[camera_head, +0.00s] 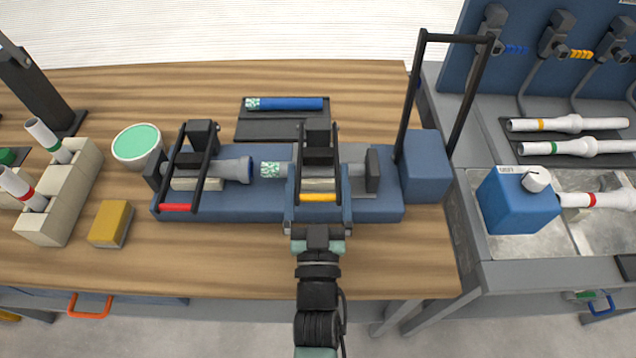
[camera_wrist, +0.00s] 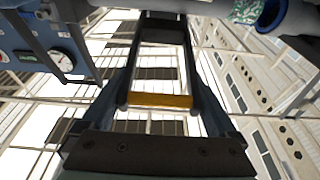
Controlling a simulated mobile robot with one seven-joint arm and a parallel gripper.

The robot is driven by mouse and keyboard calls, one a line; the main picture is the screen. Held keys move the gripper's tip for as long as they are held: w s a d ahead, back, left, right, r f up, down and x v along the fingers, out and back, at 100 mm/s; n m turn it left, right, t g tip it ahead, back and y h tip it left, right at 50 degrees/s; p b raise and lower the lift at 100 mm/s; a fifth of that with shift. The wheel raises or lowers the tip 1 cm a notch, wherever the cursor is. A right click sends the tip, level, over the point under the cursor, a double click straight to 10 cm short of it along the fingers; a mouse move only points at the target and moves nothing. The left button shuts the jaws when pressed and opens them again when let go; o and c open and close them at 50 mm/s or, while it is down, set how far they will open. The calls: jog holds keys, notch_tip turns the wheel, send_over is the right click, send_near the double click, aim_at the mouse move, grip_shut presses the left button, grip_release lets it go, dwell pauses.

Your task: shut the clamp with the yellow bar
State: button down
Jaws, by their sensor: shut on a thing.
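The yellow bar (camera_head: 318,197) is the front cross-bar of a dark clamp frame (camera_head: 318,150) on the blue fixture (camera_head: 385,211). The frame's arms run from the clamp's upright block down toward the front edge. My gripper (camera_head: 318,207) reaches in from the front, with its fingers on either side of the bar. In the wrist view the yellow bar (camera_wrist: 160,100) lies crosswise between my two fingers, which are shut on it. Under the clamp a grey pipe with a speckled green end (camera_head: 272,170) shows in part; the frame hides the rest.
A second clamp with a red bar (camera_head: 176,208) is at the fixture's left, its bar also at the front. A tall black lever frame (camera_head: 408,95) stands at the right blue block (camera_head: 425,165). A yellow sponge (camera_head: 110,223) and a white tub (camera_head: 137,146) are left.

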jog(key=shift+s+f+b, duration=0.15)
jog(key=shift+f+b, duration=0.3)
jog(key=shift+f, duration=0.3)
jog(key=shift+s+f+b, duration=0.15)
jog(key=shift+f+b, duration=0.25)
jog(key=shift+f, duration=0.35)
grip_release()
jog(key=shift+r, duration=0.2)
jog(key=shift+s+f, duration=0.15)
jog(key=shift+s, duration=0.1)
jog(key=r+v, duration=0.3)
jog(key=v, duration=0.9)
jog(key=shift+s, duration=0.6)
